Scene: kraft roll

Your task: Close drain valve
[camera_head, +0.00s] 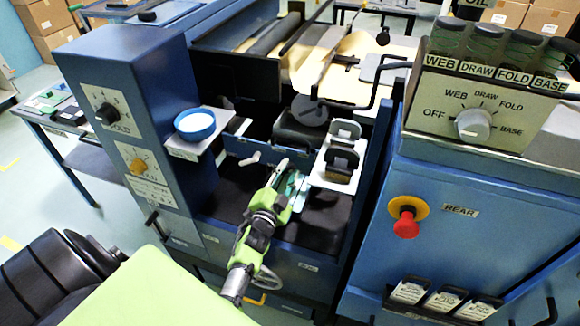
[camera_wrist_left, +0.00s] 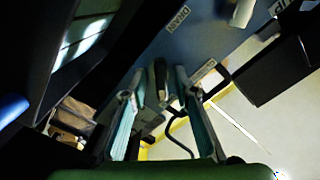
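A small DRAIN label (camera_wrist_left: 178,18) is on the blue panel in the left wrist view. A pale lever-like handle (camera_wrist_left: 243,12) sticks out to the right of it. In the head view a white handle (camera_head: 250,158) shows on the blue panel inside the machine; I cannot tell surely that it is the drain valve. My left gripper (camera_head: 291,178) reaches into the machine bay, just right of and below this handle and apart from it. In the left wrist view its teal fingers (camera_wrist_left: 158,85) are spread, with a dark narrow part visible between them. My right gripper is out of view.
A white shelf with black holders (camera_head: 342,165) stands close right of the gripper. A blue bowl (camera_head: 195,124) sits on a ledge at left. A red stop button (camera_head: 405,224) and a selector knob (camera_head: 473,125) are on the right cabinet. Dark rollers (camera_head: 303,125) lie behind.

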